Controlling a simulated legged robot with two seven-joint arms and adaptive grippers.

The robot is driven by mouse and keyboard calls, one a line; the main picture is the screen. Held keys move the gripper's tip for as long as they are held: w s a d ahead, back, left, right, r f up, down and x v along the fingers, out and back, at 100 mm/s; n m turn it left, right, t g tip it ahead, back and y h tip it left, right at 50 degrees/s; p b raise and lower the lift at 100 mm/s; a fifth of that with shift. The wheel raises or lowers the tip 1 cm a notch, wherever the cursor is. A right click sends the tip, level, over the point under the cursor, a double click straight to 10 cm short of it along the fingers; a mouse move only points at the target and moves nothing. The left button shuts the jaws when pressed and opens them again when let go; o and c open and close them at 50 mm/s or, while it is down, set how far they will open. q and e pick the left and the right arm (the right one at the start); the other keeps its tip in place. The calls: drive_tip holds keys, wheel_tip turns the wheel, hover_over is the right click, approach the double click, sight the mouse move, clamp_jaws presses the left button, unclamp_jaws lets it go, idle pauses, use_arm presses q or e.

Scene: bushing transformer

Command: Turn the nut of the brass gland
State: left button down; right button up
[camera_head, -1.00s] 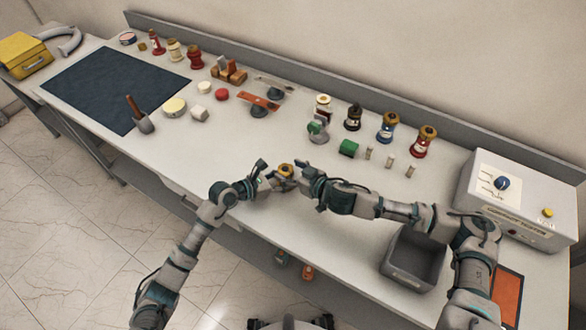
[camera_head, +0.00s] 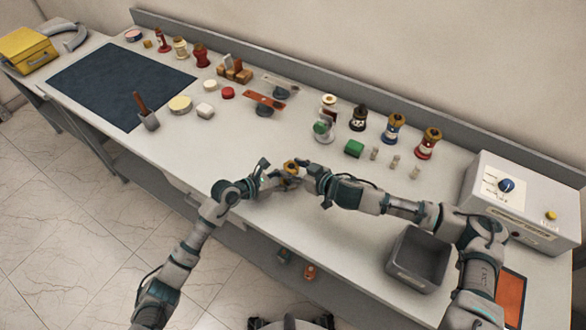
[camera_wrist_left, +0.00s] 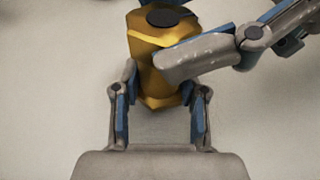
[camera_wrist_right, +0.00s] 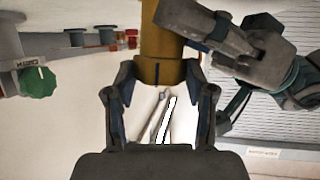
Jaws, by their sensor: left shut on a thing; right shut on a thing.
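The brass gland (camera_head: 291,167) is held between my two grippers above the front edge of the bench. In the left wrist view it is a gold piece (camera_wrist_left: 158,70) with a faceted lower part and a dark round top. My left gripper (camera_wrist_left: 160,100) is shut on it, one finger on each side. My right gripper (camera_wrist_right: 158,75) is shut on the gland's brass cylinder (camera_wrist_right: 160,45) from the other side. Fingers of each gripper show beside the gland in the opposite wrist view. The nut's seam is not clear, as fingers cover part of it.
A grey bin (camera_head: 417,262) sits at the front right, below my right arm. A tester box (camera_head: 520,205) stands at the right end. A dark mat (camera_head: 120,85) lies at left.

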drive_tip(key=shift+w+d+f+n+g+y, duration=0.2)
drive_tip(key=shift+d+f+n+g+y, duration=0.25)
drive_tip(key=shift+n+g, duration=0.25)
drive_tip(key=shift+s+a+r+n+g+y, duration=0.15)
drive_tip(key=shift+a+n+g+y, duration=0.1)
drive_tip(key=shift+n+g+y, duration=0.15)
drive_tip(key=shift+s+a+r+n+g+y, duration=0.1)
drive_tip(key=shift+a+n+g+y, duration=0.15)
drive_tip(key=shift+n+g, duration=0.2)
drive_tip(key=shift+w+d+r+n+g+y, duration=0.1)
drive_tip(key=shift+w+d+n+g+y, duration=0.25)
drive_tip(key=shift+w+n+g, duration=0.3)
drive_tip(key=shift+n+g+y, duration=0.35)
drive_tip(key=shift+n+g, duration=0.25)
drive_tip(key=shift+n, duration=0.1)
drive_tip(key=n+g, duration=0.5)
drive_tip(key=g, duration=0.1)
drive_tip(key=shift+s+n+g, duration=0.15)
drive_tip(key=shift+n+g, duration=0.15)
drive_tip(key=shift+c, duration=0.2)
drive_tip(key=shift+s+n+g, duration=0.2)
drive_tip(key=shift+n+g, duration=0.6)
drive_tip(key=shift+g, duration=0.2)
drive_tip(key=shift+s+a, duration=0.1)
